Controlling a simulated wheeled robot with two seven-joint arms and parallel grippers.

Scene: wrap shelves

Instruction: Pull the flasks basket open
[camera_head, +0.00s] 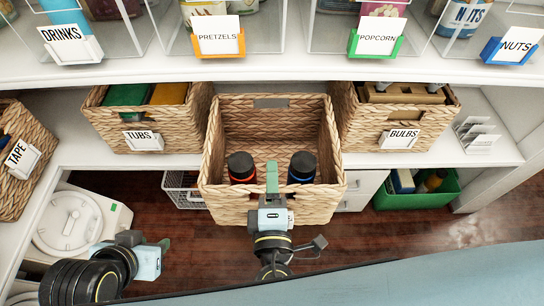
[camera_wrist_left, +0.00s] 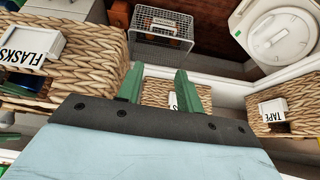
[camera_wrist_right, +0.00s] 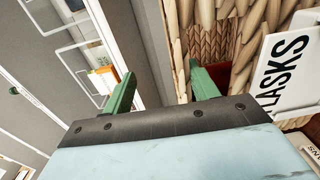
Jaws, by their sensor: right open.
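The flasks basket (camera_head: 318,207) is woven and sits in the middle of the lower shelf, its front well forward of the neighbouring baskets and past the shelf edge. Inside stand a red flask (camera_head: 241,167) and a blue flask (camera_head: 302,167), both with black caps. My right gripper (camera_head: 272,178) is at the middle of the basket's front rim, with a green finger over the inside. In the right wrist view its jaws (camera_wrist_right: 163,88) are apart beside the woven wall and the FLASKS label (camera_wrist_right: 288,72). My left gripper (camera_head: 164,245) is open and empty, low at left; its fingers show in the left wrist view (camera_wrist_left: 158,85).
The tubs basket (camera_head: 165,139) and bulbs basket (camera_head: 365,140) flank it on the shelf. The tape basket (camera_head: 35,148) is at far left. Clear bins stand on the upper shelf (camera_head: 280,72). Below are a wire crate (camera_head: 183,190), a green crate (camera_head: 420,200) and open floor (camera_head: 350,235).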

